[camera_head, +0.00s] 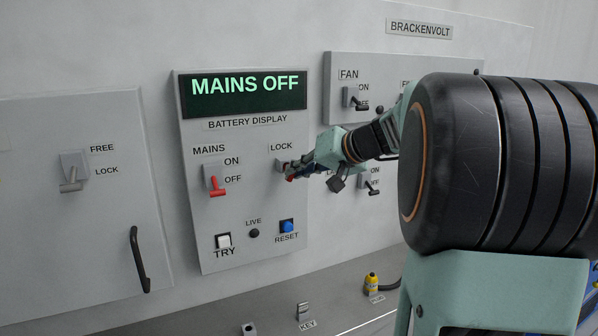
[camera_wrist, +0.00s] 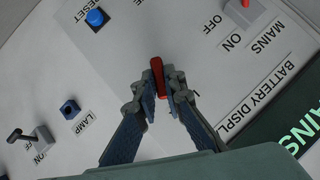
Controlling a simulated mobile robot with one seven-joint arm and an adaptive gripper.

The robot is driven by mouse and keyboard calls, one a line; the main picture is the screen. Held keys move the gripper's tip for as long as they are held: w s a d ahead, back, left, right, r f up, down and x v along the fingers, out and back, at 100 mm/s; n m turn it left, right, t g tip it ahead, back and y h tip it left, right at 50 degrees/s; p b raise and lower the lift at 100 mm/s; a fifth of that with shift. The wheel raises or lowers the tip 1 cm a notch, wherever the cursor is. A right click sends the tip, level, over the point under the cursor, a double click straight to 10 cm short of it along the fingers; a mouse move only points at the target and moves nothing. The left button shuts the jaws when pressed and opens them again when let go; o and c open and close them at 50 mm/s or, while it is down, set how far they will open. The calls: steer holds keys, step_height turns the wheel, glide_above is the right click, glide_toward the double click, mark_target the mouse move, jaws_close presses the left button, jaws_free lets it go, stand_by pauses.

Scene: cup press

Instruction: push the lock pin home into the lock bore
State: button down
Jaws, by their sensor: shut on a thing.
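My gripper (camera_head: 290,172) is at the panel, just below the LOCK label (camera_head: 281,147). Its fingers are shut on the red lock pin (camera_wrist: 157,76), which shows between the fingertips in the wrist view. In the head view only a small bit of red shows at the fingertips. The lock bore is hidden behind the pin and fingers, so I cannot tell how deep the pin sits, or whether it is in the bore.
The red MAINS lever (camera_head: 217,186) is left of my gripper and points down at OFF. The display (camera_head: 245,94) reads MAINS OFF. The white TRY button (camera_head: 223,241) and blue RESET button (camera_head: 287,226) are below. Fan switches (camera_head: 353,98) are at right.

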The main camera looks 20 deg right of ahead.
steer(key=shift+w, duration=0.75)
steer(key=c, duration=1.9)
jaws_free()
steer(key=shift+c, duration=0.2)
steer(key=shift+s, duration=0.1)
steer(key=v, duration=1.2)
